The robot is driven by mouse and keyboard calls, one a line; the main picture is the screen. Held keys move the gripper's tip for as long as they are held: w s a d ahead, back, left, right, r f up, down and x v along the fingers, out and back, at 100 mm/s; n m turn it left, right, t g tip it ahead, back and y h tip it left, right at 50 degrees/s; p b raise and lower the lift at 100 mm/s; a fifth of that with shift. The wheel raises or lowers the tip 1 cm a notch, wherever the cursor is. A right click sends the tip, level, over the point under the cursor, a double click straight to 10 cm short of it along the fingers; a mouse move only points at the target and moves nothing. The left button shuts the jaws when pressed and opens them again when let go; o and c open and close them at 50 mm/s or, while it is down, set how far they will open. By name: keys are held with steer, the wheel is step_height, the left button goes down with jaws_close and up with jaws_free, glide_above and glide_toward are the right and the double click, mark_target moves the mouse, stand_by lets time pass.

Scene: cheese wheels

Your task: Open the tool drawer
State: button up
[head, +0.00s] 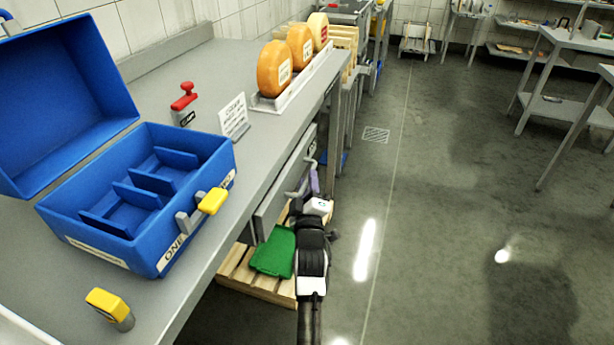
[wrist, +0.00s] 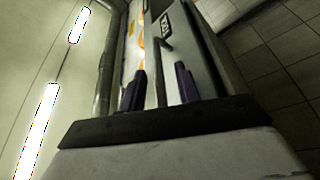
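The drawer (head: 272,207) is under the edge of the grey counter in the head view, and its grey front looks closed. A pale bar handle (head: 299,190) is on its front, partly hidden by my gripper. My gripper (head: 314,180) is beside the drawer front, below counter height. I cannot tell whether the fingers touch the handle.
On the counter (head: 200,65) stand an open blue case (head: 190,160), a red-topped tool (head: 184,103), a yellow-topped item (head: 110,308), a sign (head: 234,117) and cheese wheels (head: 274,70). Below are a wooden pallet (head: 262,288) and green item (head: 275,252).

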steer(key=shift+c, duration=0.3)
jaws_close()
stand_by(0.3)
